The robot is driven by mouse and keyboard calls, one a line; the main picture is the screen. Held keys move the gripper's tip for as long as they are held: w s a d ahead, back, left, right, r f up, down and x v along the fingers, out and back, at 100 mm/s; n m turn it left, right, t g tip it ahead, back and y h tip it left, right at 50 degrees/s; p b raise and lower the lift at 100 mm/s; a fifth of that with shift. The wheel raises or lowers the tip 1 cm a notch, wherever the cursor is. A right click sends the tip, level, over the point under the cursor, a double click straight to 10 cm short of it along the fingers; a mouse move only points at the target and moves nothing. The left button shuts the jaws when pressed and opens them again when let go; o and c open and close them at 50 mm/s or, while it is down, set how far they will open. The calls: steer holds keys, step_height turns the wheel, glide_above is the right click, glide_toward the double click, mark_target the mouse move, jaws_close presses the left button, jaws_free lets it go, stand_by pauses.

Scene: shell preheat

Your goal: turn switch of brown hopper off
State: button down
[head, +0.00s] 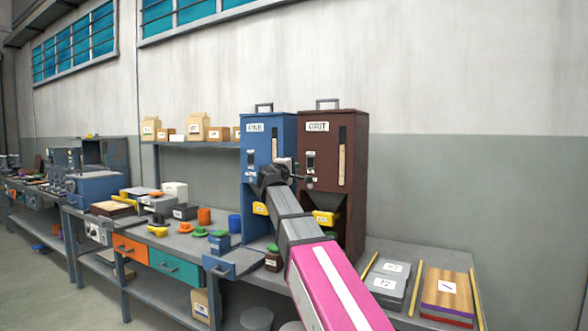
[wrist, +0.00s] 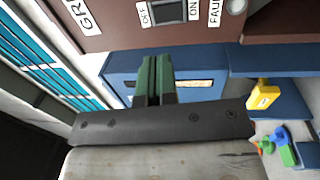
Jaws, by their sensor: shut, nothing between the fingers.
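The brown hopper (head: 330,210), labelled GRIT, stands on the bench right of the blue hopper. Its switch (head: 311,161) is a small dark plate on the upper front. In the wrist view, turned sideways, the switch (wrist: 170,12) lies between the words OFF and ON at the top edge; I cannot tell its position. My gripper (head: 303,178) is in front of the hoppers, close to the brown front and a little below the switch. In the wrist view its green fingers (wrist: 155,62) are together and empty, apart from the switch.
The blue hopper (head: 269,140) stands close on the left. A yellow spout handle (head: 325,217) sticks out below on the brown hopper. Grey boxes (head: 390,285) and a wooden board (head: 447,290) lie on the bench at right. Cups and small parts crowd the bench at left.

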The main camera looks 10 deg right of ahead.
mark_target(310, 159)
steer(key=x, duration=1)
steer(key=shift+w+d, duration=0.15)
steer(key=shift+w, duration=0.15)
steer(key=shift+w+d+r, duration=0.1)
steer(key=shift+w+r, duration=0.05)
steer(key=shift+w, duration=0.05)
steer(key=shift+s, duration=0.15)
steer(key=shift+s, duration=0.25)
steer(key=s+a+r, duration=0.1)
steer(key=s+a, duration=0.7)
steer(key=s, duration=0.2)
steer(key=shift+s+r, duration=0.35)
